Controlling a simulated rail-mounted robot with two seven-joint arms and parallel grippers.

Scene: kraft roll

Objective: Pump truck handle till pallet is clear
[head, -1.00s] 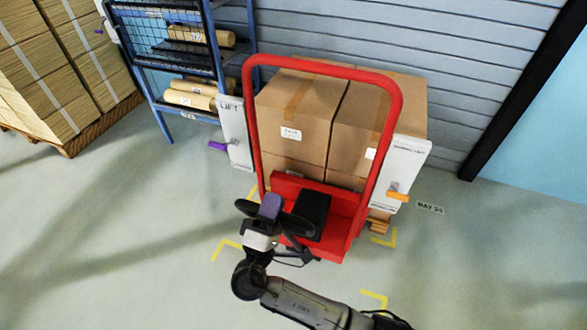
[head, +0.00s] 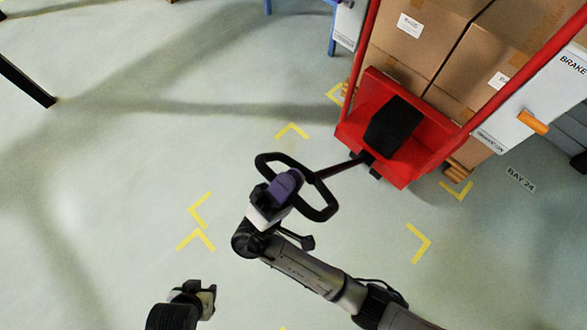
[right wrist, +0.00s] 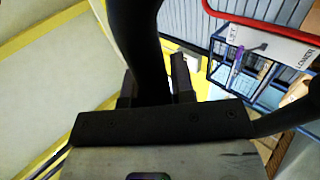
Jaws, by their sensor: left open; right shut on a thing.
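The red pallet truck (head: 425,145) stands at the upper right in the head view, its frame around stacked cartons. Its black loop handle (head: 325,196) is tilted down toward me on a dark shaft. In the right wrist view a black bar of the handle (right wrist: 148,40) passes between the right fingers (right wrist: 157,85). My left gripper (head: 204,295) is open and empty above the floor at the bottom. Little of the wooden pallet (head: 457,170) shows; its floor clearance cannot be told.
Brown cartons (head: 412,38) stand on the pallet. A white BRAKE panel (head: 530,110) with an orange lever (head: 533,122) is on the truck's right. Yellow corner marks (head: 420,243) lie on the floor.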

